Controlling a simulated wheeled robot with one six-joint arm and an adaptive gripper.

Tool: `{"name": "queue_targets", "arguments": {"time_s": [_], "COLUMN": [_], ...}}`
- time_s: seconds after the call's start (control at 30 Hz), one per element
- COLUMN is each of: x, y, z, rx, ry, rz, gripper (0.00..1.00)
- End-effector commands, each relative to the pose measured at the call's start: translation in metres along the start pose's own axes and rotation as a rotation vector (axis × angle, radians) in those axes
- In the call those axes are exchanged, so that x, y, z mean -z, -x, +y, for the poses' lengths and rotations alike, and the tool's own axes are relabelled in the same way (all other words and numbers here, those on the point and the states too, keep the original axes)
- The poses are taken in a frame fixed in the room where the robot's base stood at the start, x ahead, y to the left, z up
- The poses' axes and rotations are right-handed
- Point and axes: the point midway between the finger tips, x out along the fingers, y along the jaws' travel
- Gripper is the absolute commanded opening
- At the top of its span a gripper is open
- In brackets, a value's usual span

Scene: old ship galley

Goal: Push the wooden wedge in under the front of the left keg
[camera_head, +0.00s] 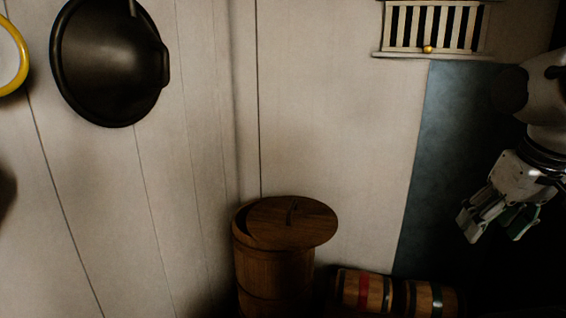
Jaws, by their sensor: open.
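The left keg (350,290), wooden with a red band, shows at the bottom of the head view, right of centre. A second keg (425,299) with dark hoops is close on its right. Both are cut off by the lower picture edge, so their fronts and the floor under them are out of view. I cannot see the wooden wedge. My gripper (493,225) hangs at the right side, fingers pointing down, open with nothing visible between them. It appears higher in the picture than the kegs and to their right.
A tall wooden barrel (273,268) with a lid (291,222) set askew stands left of the kegs. A black pan-like lid (108,62) and a yellow ring (12,55) are on the pale wall.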

Motion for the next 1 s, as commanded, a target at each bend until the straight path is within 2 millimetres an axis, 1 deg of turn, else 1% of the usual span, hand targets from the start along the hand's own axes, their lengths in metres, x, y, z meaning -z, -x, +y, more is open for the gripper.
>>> {"name": "queue_targets", "arguments": {"time_s": [0.03,0.07,0.2,0.33,0.4,0.47,0.57,0.77,0.87,0.97,1.0], "x": [0.000,0.000,-0.001,0.000,0.000,0.000,0.000,0.015,0.026,0.037,0.042], "y": [0.007,0.009,0.014,0.013,0.008,0.000,-0.024,-0.078,-0.109,-0.145,-0.161], "z": [0.001,0.001,0.003,0.003,0.002,0.001,-0.001,-0.008,-0.011,-0.016,-0.018], "rx": [-0.001,-0.002,-0.005,-0.004,-0.002,-0.001,0.002,0.004,0.004,0.001,0.000], "ry": [-0.005,-0.007,-0.015,-0.013,-0.009,-0.005,0.005,0.031,0.042,0.049,0.050], "rz": [0.031,0.043,0.066,0.062,0.039,-0.002,-0.113,-0.357,-0.452,-0.530,-0.558], "gripper": [0.64,0.61,0.35,0.12,0.00,0.00,0.00,0.00,0.00,0.00,0.00]}}
